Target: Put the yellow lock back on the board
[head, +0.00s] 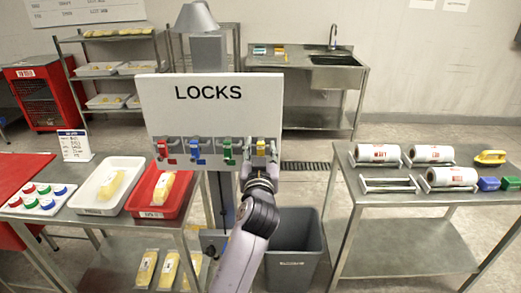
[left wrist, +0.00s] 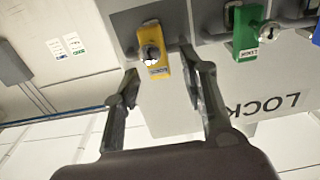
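The white LOCKS board (head: 209,108) stands in the middle of the head view, with a row of hooks along its lower edge. The yellow lock (head: 261,147) is at the rightmost hook. In the left wrist view the yellow lock (left wrist: 152,47) appears at a grey hook, upside down with the board. My left gripper (head: 258,171) is just below and in front of it. Its two fingers (left wrist: 160,64) are spread, one on each side of the lock's end, with a visible gap and nothing gripped. My right gripper is not in view.
Red (head: 162,148), blue (head: 195,149) and green (head: 227,149) locks hang left of the yellow one. A grey bin (head: 295,250) stands below. Tables with a red tray (head: 150,205) at left and film rolls (head: 378,153) at right flank the board.

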